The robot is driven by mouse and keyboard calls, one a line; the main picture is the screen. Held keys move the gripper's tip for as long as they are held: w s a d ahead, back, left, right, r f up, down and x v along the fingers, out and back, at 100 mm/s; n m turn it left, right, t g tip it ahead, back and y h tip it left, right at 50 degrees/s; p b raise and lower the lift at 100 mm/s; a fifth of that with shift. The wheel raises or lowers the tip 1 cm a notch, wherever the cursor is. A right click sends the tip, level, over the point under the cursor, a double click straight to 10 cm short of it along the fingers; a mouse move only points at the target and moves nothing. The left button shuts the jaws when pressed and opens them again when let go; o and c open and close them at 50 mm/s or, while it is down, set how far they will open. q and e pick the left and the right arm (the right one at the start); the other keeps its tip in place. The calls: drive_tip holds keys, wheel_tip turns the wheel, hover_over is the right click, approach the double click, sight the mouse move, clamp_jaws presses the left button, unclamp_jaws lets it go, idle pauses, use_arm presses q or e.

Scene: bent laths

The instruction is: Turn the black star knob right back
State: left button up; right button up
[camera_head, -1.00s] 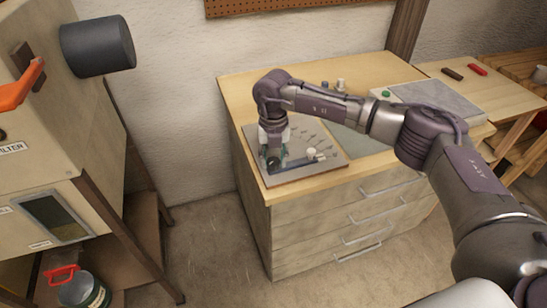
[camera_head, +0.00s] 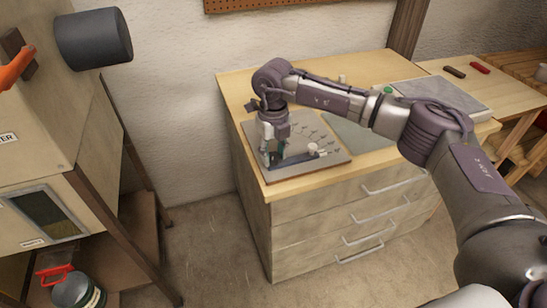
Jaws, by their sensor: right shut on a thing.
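A grey metal plate (camera_head: 325,163) with a fan of small marks lies on the front left of the wooden bench top. A dark bar (camera_head: 297,160) and a small pale round-topped peg (camera_head: 313,149) are on it. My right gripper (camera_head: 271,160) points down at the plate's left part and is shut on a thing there. I take this to be the black star knob, which the fingers and wrist hide almost wholly. My left gripper is not in view.
The bench (camera_head: 345,210) has drawers with metal handles. A grey flat-topped device (camera_head: 440,97) with a green button stands at its right. A beige machine (camera_head: 45,130) with a dark cylinder (camera_head: 93,39) is at left. A red-handled can (camera_head: 78,289) sits low.

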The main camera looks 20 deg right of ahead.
drive_tip(key=n+b, duration=0.2)
drive_tip(key=n, duration=0.3)
drive_tip(key=shift+n+b, duration=0.3)
drive_tip(key=shift+b, duration=0.05)
drive_tip(key=n+b, duration=0.2)
drive_tip(key=n, duration=0.3)
drive_tip(key=n+b, duration=0.1)
drive_tip(key=n, duration=0.4)
drive_tip(key=shift+n, duration=0.4)
drive_tip(key=n+b, duration=0.1)
drive_tip(key=n, duration=0.4)
drive_tip(key=shift+r+n, duration=0.1)
drive_tip(key=shift+n, duration=0.2)
drive_tip(key=shift+w, duration=0.1)
drive_tip(key=o, duration=1.1)
drive_tip(key=shift+o, duration=0.2)
